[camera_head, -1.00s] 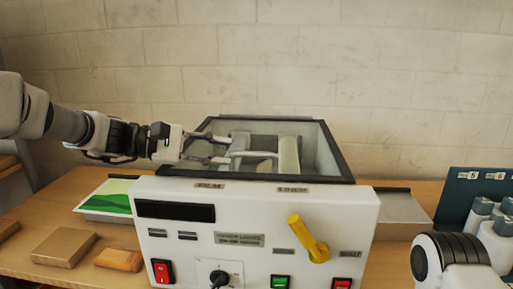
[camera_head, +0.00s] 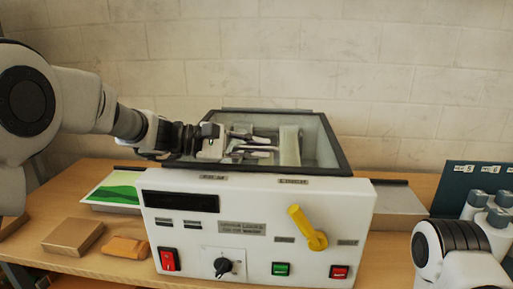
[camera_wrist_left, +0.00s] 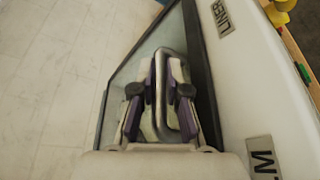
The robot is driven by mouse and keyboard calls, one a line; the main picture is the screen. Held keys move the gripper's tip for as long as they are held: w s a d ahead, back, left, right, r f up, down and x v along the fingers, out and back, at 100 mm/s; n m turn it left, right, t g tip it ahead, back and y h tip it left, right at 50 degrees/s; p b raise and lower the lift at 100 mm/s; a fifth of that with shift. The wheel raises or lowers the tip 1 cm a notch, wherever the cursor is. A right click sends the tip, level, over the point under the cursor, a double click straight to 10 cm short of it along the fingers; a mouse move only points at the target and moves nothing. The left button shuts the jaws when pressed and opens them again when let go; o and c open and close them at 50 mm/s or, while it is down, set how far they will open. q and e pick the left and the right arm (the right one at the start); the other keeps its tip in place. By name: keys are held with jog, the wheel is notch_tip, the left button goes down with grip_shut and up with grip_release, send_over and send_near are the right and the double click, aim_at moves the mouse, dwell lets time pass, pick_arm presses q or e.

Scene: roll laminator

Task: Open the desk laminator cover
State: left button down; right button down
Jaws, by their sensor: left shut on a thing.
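The white desk laminator (camera_head: 255,235) stands on the table facing me. Its cover (camera_head: 335,147) is a clear panel in a dark frame and lies down over the top, with pale rollers (camera_head: 290,146) showing through it. My left gripper (camera_head: 258,148) reaches in from the left over the cover. The fingers hide part of the handle. My right arm shows at the lower right, but its gripper is out of view.
A yellow lever (camera_head: 306,228), a black knob (camera_head: 223,266) and red and green switches are on the front panel. White bottles (camera_head: 490,222) stand at right. A wall is behind.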

pick_arm(q)
jog(key=w+r+n+g+p, duration=0.1)
jog(key=w+r+p, duration=0.4)
jog(key=r+p, duration=0.6)
jog(key=w+r+n+g+p, duration=0.1)
jog(key=w+r+n+p, duration=0.2)
jog(key=r+p, duration=0.8)
jog(key=shift+w+r+y+p, duration=0.4)
jog(key=shift+w+p, duration=0.55)
jog(key=shift+p, duration=0.25)
